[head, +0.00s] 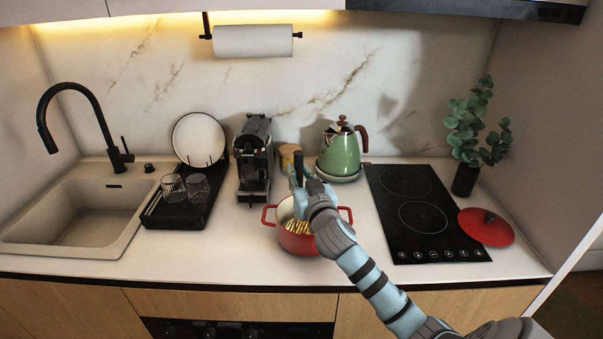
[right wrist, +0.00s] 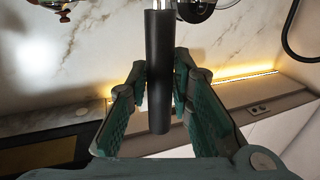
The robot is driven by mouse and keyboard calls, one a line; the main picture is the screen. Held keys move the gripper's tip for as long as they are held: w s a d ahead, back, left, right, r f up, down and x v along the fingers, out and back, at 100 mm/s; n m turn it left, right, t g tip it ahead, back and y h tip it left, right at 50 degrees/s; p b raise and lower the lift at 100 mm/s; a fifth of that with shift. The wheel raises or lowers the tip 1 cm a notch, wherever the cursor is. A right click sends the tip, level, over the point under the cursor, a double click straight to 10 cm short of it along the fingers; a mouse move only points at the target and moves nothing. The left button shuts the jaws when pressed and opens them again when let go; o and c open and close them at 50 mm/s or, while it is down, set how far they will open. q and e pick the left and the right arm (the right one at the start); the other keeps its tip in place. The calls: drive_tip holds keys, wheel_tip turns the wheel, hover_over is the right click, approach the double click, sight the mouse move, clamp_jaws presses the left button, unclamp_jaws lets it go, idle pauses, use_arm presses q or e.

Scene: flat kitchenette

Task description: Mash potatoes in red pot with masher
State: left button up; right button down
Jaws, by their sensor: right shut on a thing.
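The red pot (head: 302,242) stands on the counter left of the hob, with yellow potato pieces (head: 297,226) inside. My right gripper (head: 302,183) is above the pot, shut on the black handle of the masher (head: 299,161). In the right wrist view the handle (right wrist: 158,70) stands upright between the two fingers (right wrist: 160,100). The masher's head is hidden behind my gripper in the head view, so I cannot tell whether it touches the potatoes. My left gripper is not in view.
The black hob (head: 420,215) and red lid (head: 486,227) are to the right. A green kettle (head: 340,152), a coffee machine (head: 254,158) and a small wooden-lidded jar (head: 288,155) stand behind. A dish rack (head: 180,211) with glasses and the sink (head: 75,222) are left.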

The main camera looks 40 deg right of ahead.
drive_tip(key=shift+f+b, duration=1)
drive_tip(key=shift+f, duration=0.3)
wheel_tip(320, 180, up, 4)
drive_tip(key=p, duration=0.3)
drive_tip(key=shift+f+p, duration=0.1)
drive_tip(key=shift+p, duration=0.25)
drive_tip(key=shift+f, duration=0.1)
drive_tip(key=s+d, duration=0.1)
drive_tip(key=s+d+b, duration=0.1)
drive_tip(key=d, duration=0.1)
drive_tip(key=shift+s+d+f, duration=0.1)
drive_tip(key=shift+s+d, duration=0.1)
drive_tip(key=shift+s, duration=0.15)
drive_tip(key=shift+a, duration=0.1)
drive_tip(key=shift+f, duration=0.1)
